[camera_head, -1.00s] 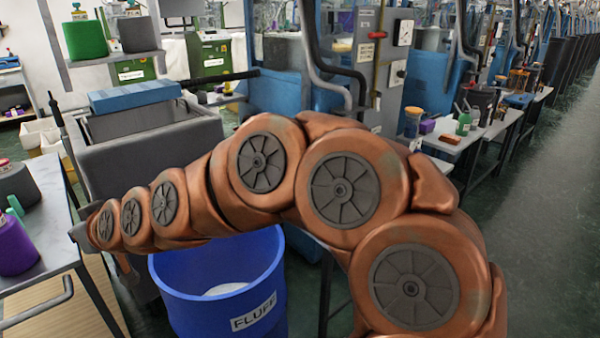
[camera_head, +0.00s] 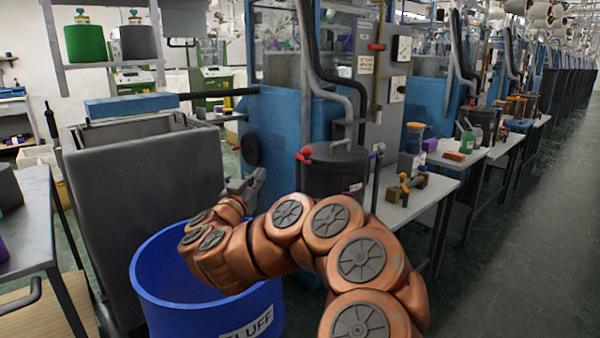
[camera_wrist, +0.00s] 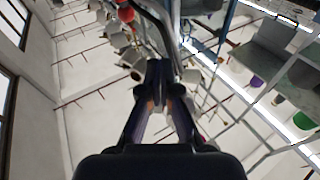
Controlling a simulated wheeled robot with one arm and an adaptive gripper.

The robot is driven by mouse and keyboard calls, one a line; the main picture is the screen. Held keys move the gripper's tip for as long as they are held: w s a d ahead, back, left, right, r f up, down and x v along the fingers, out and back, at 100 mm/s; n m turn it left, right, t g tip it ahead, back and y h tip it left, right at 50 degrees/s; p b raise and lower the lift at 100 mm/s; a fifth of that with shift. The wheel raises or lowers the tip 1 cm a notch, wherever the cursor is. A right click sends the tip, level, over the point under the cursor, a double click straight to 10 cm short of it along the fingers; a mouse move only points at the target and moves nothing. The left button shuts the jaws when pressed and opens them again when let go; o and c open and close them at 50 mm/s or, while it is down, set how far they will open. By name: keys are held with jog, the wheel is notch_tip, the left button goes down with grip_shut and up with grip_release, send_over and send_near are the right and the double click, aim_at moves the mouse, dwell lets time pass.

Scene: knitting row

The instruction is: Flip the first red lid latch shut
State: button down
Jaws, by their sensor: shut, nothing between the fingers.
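A dark round drum (camera_head: 335,172) stands behind the blue bin in the head view. A small red latch (camera_head: 304,153) sits at the left of its lid rim; whether it is up or down is too small to tell. My gripper (camera_head: 258,178) is to the left of the drum and a little lower in the picture, apart from the latch. In the wrist view my gripper (camera_wrist: 160,72) is shut and empty, against ceiling and racks. The drum does not clearly show there.
A blue bin (camera_head: 150,262) marked FLUFF stands below my arm. A grey cart (camera_head: 145,190) is at left. A white table (camera_head: 415,200) with a small tool (camera_head: 405,187) is right of the drum. A red handle (camera_head: 376,47) is on the machine panel. The aisle at right is clear.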

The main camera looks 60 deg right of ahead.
aim_at(305, 154)
jog(key=s+g, duration=0.1)
jog(key=s+d+f+m+g, duration=0.1)
jog(key=s+d+f+g, duration=0.1)
jog(key=shift+s+h, duration=0.25)
jog(key=shift+h, duration=0.05)
jog(key=shift+b+x, duration=1.55)
jog(key=shift+x, duration=5.4)
jog(key=shift+d+t, duration=0.1)
jog(key=shift+t, duration=0.2)
